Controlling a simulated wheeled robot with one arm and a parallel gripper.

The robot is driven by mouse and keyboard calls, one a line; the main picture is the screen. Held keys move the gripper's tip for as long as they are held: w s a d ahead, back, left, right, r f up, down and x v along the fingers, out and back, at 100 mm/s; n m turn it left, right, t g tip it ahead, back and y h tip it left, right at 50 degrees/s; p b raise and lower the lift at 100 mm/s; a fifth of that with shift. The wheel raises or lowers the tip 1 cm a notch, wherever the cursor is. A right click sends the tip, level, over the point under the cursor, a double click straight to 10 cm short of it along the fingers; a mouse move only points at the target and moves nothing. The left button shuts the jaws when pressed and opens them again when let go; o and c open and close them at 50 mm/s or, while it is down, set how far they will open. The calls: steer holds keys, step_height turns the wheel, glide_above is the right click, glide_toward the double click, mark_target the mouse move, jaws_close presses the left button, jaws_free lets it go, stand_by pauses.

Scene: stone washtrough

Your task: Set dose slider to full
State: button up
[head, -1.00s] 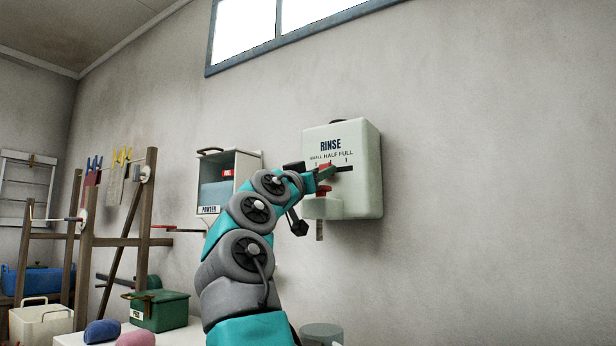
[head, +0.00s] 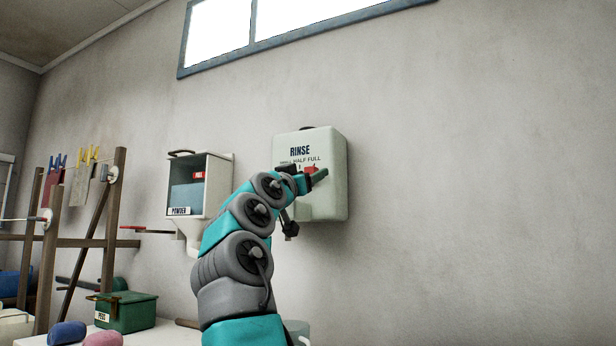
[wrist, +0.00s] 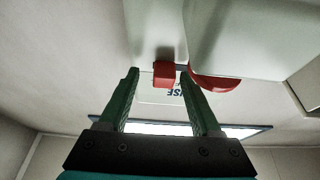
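The white RINSE dispenser (head: 336,190) hangs on the wall, with the labels SMALL, HALF and FULL on its front. Its red slider knob (head: 310,169) shows under the right part of the labels, near FULL, partly hidden by my gripper (head: 312,179). In the wrist view, which shows the lettering upside down, the knob (wrist: 164,74) lies between the two green fingertips of my gripper (wrist: 160,75). The fingers are apart. A red rounded part (wrist: 216,84) of the dispenser shows beside that finger.
A POWDER dispenser (head: 211,185) hangs on the wall to the left. A green PEGS box (head: 127,312) and yarn-like bundles (head: 67,333) stand below. A wooden rack (head: 108,220) stands at far left. The wall right of the RINSE dispenser is bare.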

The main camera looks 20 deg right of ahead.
steer(key=shift+a, duration=0.1)
steer(key=b+v, duration=0.4)
steer(key=v, duration=0.3)
steer(key=shift+s+a+f, duration=0.2)
steer(key=shift+s, duration=0.05)
stand_by(0.4)
